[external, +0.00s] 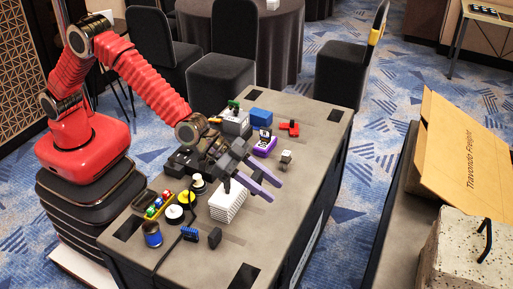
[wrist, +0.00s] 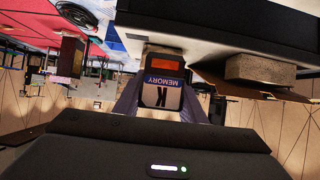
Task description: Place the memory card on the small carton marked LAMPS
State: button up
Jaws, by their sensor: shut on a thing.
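My gripper (external: 268,188) has purple fingers and is above the dark case-like table in the external view. In the wrist view, the fingers (wrist: 158,100) are closed on the memory card (wrist: 162,97), a dark card with a white and blue label reading MEMORY and an orange patch. I cannot make out the card in the external view. No LAMPS marking is readable in either view, so I cannot tell which item is the small carton.
On the table (external: 300,205) are a white stack (external: 228,201), a blue block (external: 261,117), a red item (external: 290,128), a small grey cube (external: 286,157), a blue can (external: 152,234) and a tray of small parts (external: 155,204). The table's right front is mostly clear.

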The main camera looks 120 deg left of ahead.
jog(key=s+a+n+y, duration=0.2)
jog(key=a+y, duration=0.1)
jog(key=a, duration=1.6)
jog(key=n+g+y, duration=0.3)
jog(key=n+y, duration=0.2)
jog(key=n, duration=0.2)
send_over(260, 117)
jog(key=w+a, duration=0.1)
jog(key=a, duration=0.4)
jog(key=f, duration=0.5)
jog(key=shift+a, duration=0.3)
jog(key=shift+f, duration=0.1)
jog(key=shift+f, duration=3.1)
jog(key=shift+f, duration=1.85)
